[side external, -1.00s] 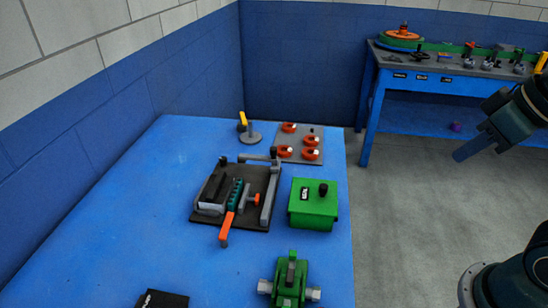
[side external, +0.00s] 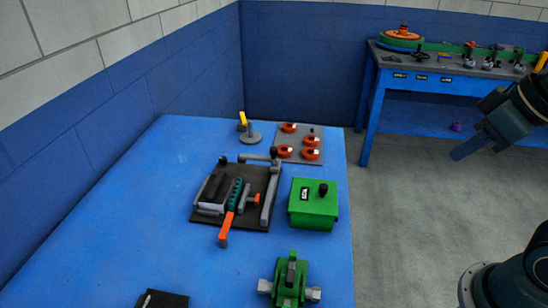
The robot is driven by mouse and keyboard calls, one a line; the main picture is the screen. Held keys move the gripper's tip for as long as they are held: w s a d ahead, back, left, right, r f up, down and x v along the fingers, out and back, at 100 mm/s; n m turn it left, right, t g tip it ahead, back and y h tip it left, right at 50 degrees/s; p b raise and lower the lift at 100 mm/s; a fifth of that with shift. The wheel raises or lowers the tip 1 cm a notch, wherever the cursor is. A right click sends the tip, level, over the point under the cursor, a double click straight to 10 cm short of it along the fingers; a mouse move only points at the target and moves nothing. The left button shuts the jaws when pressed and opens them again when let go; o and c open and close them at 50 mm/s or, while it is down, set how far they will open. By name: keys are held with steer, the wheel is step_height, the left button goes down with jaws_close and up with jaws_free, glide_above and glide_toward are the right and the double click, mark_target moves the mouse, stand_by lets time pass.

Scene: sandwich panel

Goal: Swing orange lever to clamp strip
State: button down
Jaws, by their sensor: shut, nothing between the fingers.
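The orange lever (side external: 226,230) sticks out from the front of a clamping fixture on a dark base plate (side external: 258,221). It points toward the front of the blue table. A teal strip-like block (side external: 236,195) sits in the middle of the fixture, behind the lever. Whether it is clamped cannot be told. My gripper (side external: 459,153) is at the right, over the floor beyond the table's right edge, far from the lever. It is shut and empty.
A green box (side external: 314,205) with a black knob stands right of the fixture. A green device (side external: 290,280) is in front. A grey plate (side external: 298,157) with orange rings and a yellow-handled stand (side external: 249,132) are behind. The table's (side external: 130,210) left side is clear.

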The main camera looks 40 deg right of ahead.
steer(key=w+a+f+n+g+y, duration=0.15)
steer(key=w+a, duration=0.25)
steer(key=w, duration=0.4)
steer(key=w+a+f+n+t, duration=0.1)
steer(key=w+a+f+n, duration=0.15)
steer(key=w, duration=0.55)
steer(key=w+a+f+n+g+y, duration=0.1)
steer(key=w+a+f+n, duration=0.1)
steer(key=w+a+f, duration=0.3)
steer(key=w+a+f+n+g, duration=0.1)
steer(key=w+a+f, duration=0.4)
steer(key=f, duration=0.5)
steer(key=shift+w+a+n+y, duration=0.4)
steer(key=shift+a+n, duration=0.5)
steer(key=shift+a, duration=0.25)
steer(key=shift+f, duration=0.2)
